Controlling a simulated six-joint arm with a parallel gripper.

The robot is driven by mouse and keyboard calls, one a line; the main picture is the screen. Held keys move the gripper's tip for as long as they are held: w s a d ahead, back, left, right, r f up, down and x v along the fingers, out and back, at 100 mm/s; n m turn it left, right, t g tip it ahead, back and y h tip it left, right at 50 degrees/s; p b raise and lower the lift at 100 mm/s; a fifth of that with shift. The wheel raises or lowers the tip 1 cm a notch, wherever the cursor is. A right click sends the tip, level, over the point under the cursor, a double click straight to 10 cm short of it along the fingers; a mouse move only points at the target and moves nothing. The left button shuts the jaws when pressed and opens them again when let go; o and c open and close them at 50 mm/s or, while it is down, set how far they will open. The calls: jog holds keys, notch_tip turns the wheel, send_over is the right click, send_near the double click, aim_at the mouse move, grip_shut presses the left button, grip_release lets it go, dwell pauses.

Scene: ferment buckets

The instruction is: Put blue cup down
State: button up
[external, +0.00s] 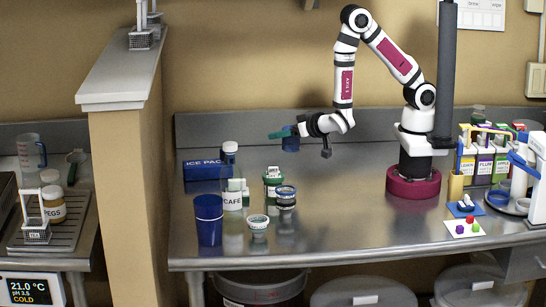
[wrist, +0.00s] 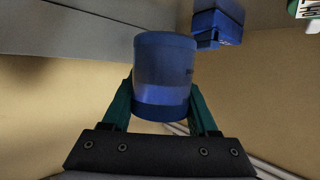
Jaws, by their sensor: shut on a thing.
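A blue cup (wrist: 165,65) is between the two teal fingers of my gripper (wrist: 163,105) in the wrist view, and the fingers are shut on it. In the external view the held cup (external: 291,144) is small and dark blue. It is raised above the metal counter (external: 330,225), near the back wall. My gripper (external: 284,133) points to the left there. The cup is partly hidden by the fingers.
A taller dark blue tumbler (external: 209,222) stands at the counter's front left. A blue ice pack box (external: 202,171), a CAFE glass (external: 232,201), a green-lidded jar (external: 272,178) and small jars stand nearby. The counter's middle is clear.

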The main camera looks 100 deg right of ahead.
jog(key=a+n+t+y, duration=0.2)
jog(key=a, duration=1.3)
jog(key=s+a+f+n+t+y, duration=0.15)
jog(key=s+a, duration=0.25)
jog(key=a, duration=0.4)
jog(key=s+a+n+y, duration=0.1)
jog(key=s+a+n, duration=0.1)
jog(key=s+a, duration=0.45)
jog(key=shift+y, duration=0.35)
jog(key=f, duration=0.2)
jog(key=a+f, duration=0.1)
jog(key=f, duration=0.2)
jog(key=w+f, duration=0.1)
jog(key=f, duration=0.2)
jog(key=shift+w+a+f, duration=0.1)
jog(key=shift+a, duration=0.15)
jog(key=shift+f, duration=0.1)
jog(key=o, duration=1.4)
